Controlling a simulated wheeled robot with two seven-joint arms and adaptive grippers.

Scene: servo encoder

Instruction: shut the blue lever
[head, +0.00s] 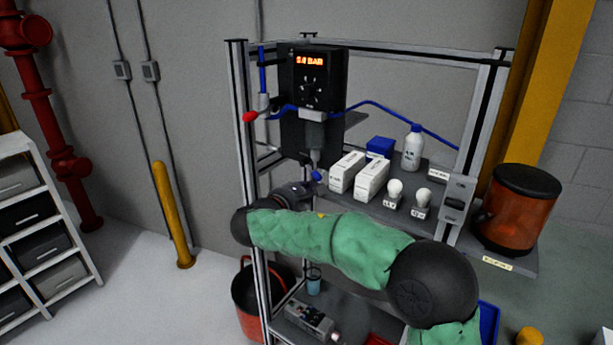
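The small blue lever (317,176) sits under the grey cylinder (313,132) that hangs below the black gauge box (319,77). My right arm, in a green sleeve, reaches in from the lower right. My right gripper (303,187) is dark and small in the view, close beside the blue lever. I cannot tell whether it touches the lever. Its fingers are too small and dark to show whether they are open or shut. My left gripper is not in view.
White boxes (347,171), bulbs (395,192), a bottle (412,148) and a blue box (380,147) stand on the shelf right of the gripper. An orange container (520,211) stands at the shelf's right end.

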